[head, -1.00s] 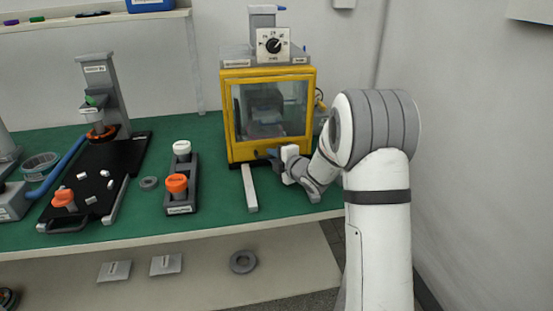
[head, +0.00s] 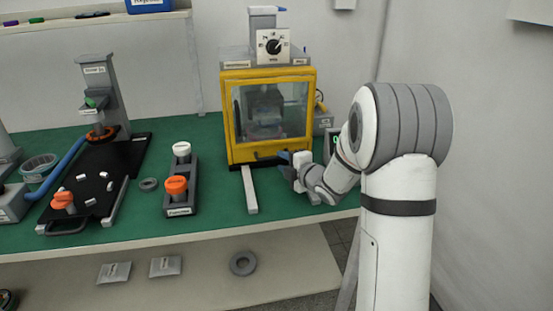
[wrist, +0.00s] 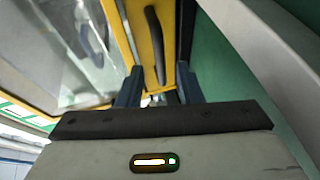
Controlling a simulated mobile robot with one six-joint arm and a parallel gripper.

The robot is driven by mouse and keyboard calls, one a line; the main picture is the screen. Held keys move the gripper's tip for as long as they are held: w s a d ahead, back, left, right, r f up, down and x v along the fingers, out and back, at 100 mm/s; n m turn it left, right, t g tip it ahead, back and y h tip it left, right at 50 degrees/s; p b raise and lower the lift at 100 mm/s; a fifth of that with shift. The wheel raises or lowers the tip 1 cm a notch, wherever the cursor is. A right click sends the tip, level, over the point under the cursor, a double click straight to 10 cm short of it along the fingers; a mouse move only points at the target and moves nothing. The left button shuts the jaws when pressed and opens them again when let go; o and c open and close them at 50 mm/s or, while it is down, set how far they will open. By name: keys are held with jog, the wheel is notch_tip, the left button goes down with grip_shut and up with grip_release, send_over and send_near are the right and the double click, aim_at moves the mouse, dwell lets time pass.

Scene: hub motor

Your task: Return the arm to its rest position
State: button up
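My arm reaches in from the right of the head view, bent at the elbow. My gripper (head: 287,163) is low in front of the right side of the yellow-framed machine (head: 234,152), over the green table. In the wrist view my gripper (wrist: 158,80) has its two dark fingers spread apart, with nothing held between them. The machine's black door handle (wrist: 155,42) is ahead of the fingers and appears apart from them. The machine's clear front looks shut.
A grey bar (head: 249,190) lies on the green table (head: 225,215) left of my gripper. A grey holder (head: 180,200) with white and orange knobs stands further left. A small device with a lit display (head: 331,148) is behind my forearm. A wall is at right.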

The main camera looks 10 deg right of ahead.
jog(key=shift+v, duration=1.15)
jog(key=shift+f, duration=0.1)
